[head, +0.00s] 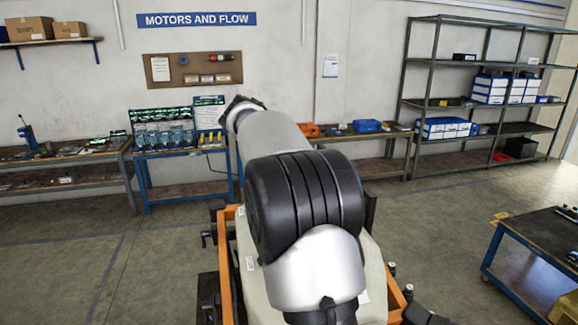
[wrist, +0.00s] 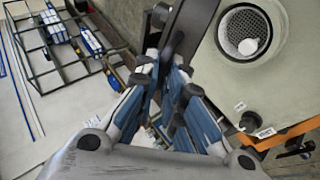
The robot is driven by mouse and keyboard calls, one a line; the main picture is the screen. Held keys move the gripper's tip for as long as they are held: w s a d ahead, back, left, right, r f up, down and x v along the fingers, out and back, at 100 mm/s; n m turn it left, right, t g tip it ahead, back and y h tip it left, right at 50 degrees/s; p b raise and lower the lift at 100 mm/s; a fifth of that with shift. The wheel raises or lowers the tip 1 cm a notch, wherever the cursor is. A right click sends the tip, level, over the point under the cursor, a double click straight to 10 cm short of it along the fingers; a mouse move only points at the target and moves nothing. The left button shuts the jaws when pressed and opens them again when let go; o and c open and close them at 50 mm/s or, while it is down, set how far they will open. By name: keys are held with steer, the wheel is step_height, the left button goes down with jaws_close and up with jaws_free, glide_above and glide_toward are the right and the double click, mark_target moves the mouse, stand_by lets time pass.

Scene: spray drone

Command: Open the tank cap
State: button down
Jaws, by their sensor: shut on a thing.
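In the wrist view, the pale tank (wrist: 215,72) is at the upper right. Its round filler opening (wrist: 245,33) is uncovered, with a mesh strainer and a white round piece inside. The dark tank cap (wrist: 190,28) stands beside the opening, apart from it and seen nearly edge-on. My gripper (wrist: 165,75), with blue-padded fingers, is shut on the cap; the exact contact is partly hidden by the fingers. In the head view, the tank (head: 372,272) shows around my arm, which hides the opening, the cap and the gripper.
The drone's orange frame (head: 228,270) surrounds the tank. Benches stand along the back wall, including a blue-legged one (head: 180,153). A metal shelf (head: 432,75) stands back right. A blue-edged table (head: 515,262) is at the right. Open floor lies on both sides.

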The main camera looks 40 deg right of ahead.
steer(key=d, duration=0.1)
steer(key=s+d+r+p, duration=0.1)
steer(key=d, duration=0.1)
steer(key=s+d+r, duration=0.1)
steer(key=d, duration=0.1)
steer(key=shift+s+d+r, duration=0.1)
steer(key=shift+s+d, duration=0.1)
steer(key=shift+s, duration=0.05)
steer(key=shift+s+d+r+p, duration=0.1)
steer(key=shift+s+d+p, duration=0.25)
steer(key=shift+d, duration=0.5)
steer(key=c, duration=2)
jaws_free()
steer(key=shift+s, duration=0.1)
steer(key=v, duration=1.2)
